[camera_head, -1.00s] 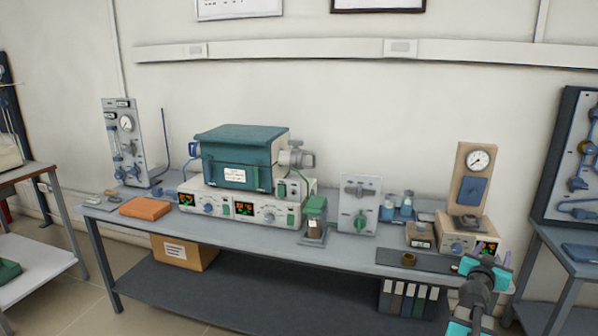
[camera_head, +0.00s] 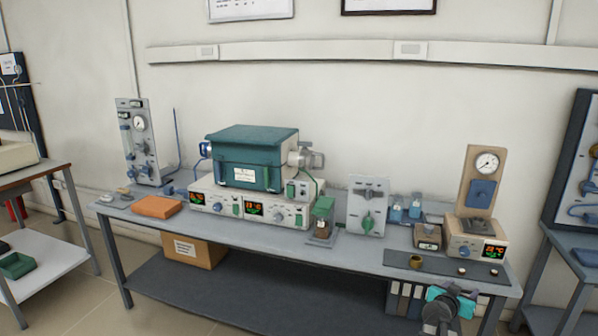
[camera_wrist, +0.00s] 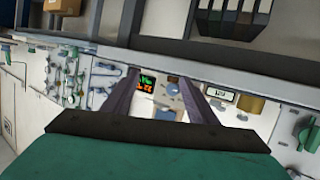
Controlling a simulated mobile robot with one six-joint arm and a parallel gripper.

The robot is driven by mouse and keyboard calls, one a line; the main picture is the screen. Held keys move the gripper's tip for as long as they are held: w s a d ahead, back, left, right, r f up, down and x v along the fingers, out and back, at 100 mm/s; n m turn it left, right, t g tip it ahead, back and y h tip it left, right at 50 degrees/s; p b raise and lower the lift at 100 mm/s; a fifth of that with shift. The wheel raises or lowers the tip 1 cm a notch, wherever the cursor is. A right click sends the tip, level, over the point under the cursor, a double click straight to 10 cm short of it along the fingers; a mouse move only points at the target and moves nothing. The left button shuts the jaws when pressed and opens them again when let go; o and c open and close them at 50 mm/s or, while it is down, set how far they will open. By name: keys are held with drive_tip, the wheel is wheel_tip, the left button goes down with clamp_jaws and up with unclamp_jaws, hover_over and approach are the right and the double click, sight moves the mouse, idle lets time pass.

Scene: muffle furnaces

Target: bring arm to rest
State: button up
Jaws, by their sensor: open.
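My arm (camera_head: 440,312) shows low at the right of the head view, in front of the bench's front edge. Its grey and turquoise links are folded short there, and I cannot make out the fingers in that view. In the wrist view my gripper (camera_wrist: 160,90) has its two dark fingers spread apart with nothing held between them. The wrist picture is upside down; a control unit with a lit display (camera_wrist: 147,84) shows beyond the gap.
The bench (camera_head: 270,234) carries a teal-lidded furnace (camera_head: 252,158), an orange block (camera_head: 157,206) and a gauge stand (camera_head: 482,181). A dark mat (camera_head: 440,266) holds a brown crucible (camera_head: 416,262) and two small pieces. A cardboard box (camera_head: 194,250) stands on the lower shelf.

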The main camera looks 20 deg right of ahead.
drive_tip(key=s+a+f+n+g+y+p, duration=0.25)
drive_tip(key=a+f+n+g+y, duration=0.35)
drive_tip(key=a+f, duration=2.35)
drive_tip(key=s+a+f+n+g+y, duration=0.2)
drive_tip(key=s+a+f, duration=0.1)
drive_tip(key=s+a, duration=0.4)
drive_tip(key=s+a+f+n+g+y, duration=0.2)
drive_tip(key=s+a, duration=0.5)
drive_tip(key=a, duration=0.4)
drive_tip(key=s+a+f+n+g+y, duration=0.1)
drive_tip(key=s+a+f+y, duration=0.2)
drive_tip(key=s+a, duration=0.5)
drive_tip(key=shift+a+f+n+g, duration=0.4)
drive_tip(key=shift+a+f, duration=0.15)
drive_tip(key=shift+a, duration=0.4)
drive_tip(key=c, duration=0.6)
drive_tip(key=shift+o, duration=0.2)
drive_tip(key=shift+d, duration=0.1)
